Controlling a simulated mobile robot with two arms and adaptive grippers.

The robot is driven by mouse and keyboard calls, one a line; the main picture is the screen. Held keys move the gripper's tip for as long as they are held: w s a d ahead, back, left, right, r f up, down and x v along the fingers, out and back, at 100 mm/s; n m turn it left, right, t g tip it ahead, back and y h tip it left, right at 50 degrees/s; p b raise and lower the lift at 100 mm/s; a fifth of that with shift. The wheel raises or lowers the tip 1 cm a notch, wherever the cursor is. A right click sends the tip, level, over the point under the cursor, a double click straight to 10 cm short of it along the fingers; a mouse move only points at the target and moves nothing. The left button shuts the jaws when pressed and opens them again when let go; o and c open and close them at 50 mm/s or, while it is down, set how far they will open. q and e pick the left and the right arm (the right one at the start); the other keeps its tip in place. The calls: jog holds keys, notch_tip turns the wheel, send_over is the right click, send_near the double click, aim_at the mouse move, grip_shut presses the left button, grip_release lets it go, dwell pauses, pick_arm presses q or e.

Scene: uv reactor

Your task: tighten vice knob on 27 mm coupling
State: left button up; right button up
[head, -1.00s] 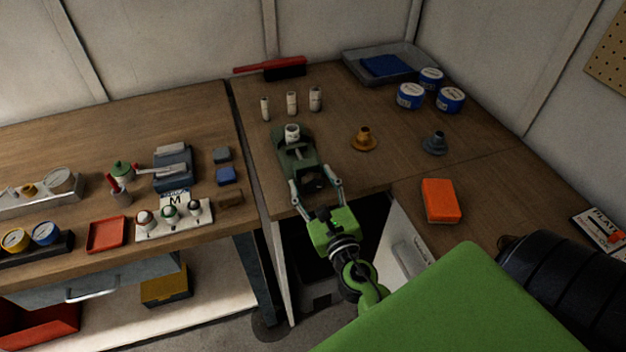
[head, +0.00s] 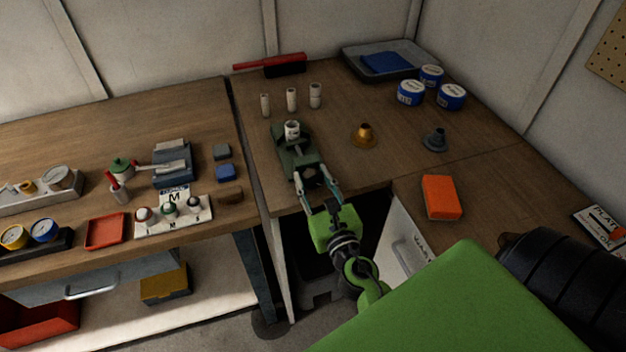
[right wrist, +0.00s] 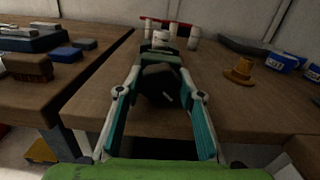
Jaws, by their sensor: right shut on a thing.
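The green vice (head: 300,154) stands at the front edge of the right-hand bench. A pale coupling (head: 292,130) stands upright in it and also shows in the right wrist view (right wrist: 160,38). The vice's dark knob (right wrist: 158,84) is at the near end, facing me. My right gripper (head: 313,175) reaches the knob from the front. In the right wrist view its two fingers (right wrist: 161,82) lie on either side of the knob, shut on it. The fingers partly hide the knob in the head view. My left gripper is not in view.
Several pale cylinders (head: 291,98) stand behind the vice. An amber flanged part (head: 363,136) and a grey one (head: 434,140) stand to its right. An orange block (head: 441,197) lies nearer. A gap separates the left bench (head: 60,130) from this bench.

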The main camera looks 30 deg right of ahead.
jog(key=shift+m+b, duration=0.45)
jog(key=shift+m, duration=1.85)
jog(key=o, duration=1.1)
jog(key=v, duration=1.2)
